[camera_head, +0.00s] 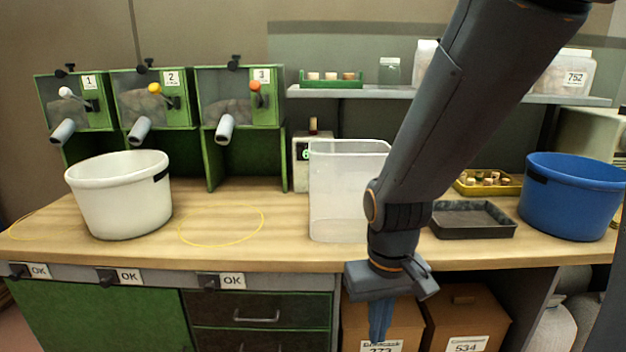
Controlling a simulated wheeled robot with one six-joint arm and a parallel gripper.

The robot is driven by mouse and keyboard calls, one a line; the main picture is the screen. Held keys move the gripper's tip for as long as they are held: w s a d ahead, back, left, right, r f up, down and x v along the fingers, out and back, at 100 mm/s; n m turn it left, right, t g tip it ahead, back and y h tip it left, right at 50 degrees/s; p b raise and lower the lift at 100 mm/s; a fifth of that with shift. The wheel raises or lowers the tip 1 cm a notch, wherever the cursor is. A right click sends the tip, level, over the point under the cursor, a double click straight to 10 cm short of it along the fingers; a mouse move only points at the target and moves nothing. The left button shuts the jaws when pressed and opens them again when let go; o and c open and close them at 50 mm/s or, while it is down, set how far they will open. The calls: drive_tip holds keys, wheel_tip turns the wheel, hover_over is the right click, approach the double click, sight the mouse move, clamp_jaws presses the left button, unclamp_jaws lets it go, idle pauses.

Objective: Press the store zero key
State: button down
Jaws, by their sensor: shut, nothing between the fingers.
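No key marked store zero can be made out. A pale device (301,172) with a small green display stands at the back of the bench, partly hidden behind a clear bin (335,205). Three dark fittings, the left (20,270), middle (106,278) and right (207,280), sit on the bench's front edge beside OK labels. My gripper (379,328) is shut and empty, pointing down in front of the bench edge, right of these fittings and before a cardboard box. My arm crosses the right half of the view.
A white tub (120,205), black tray (473,231), yellow tray (463,188) of corks and blue tub (568,205) stand on the bench. Three green dispensers (214,160) stand at the back left. The bench around the yellow ring (221,245) is clear.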

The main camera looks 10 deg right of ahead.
idle(0.9)
wheel_tip(320, 180, up, 15)
drive_tip(key=t+p, duration=0.2)
drive_tip(key=p, duration=1.3)
drive_tip(key=shift+r, duration=0.2)
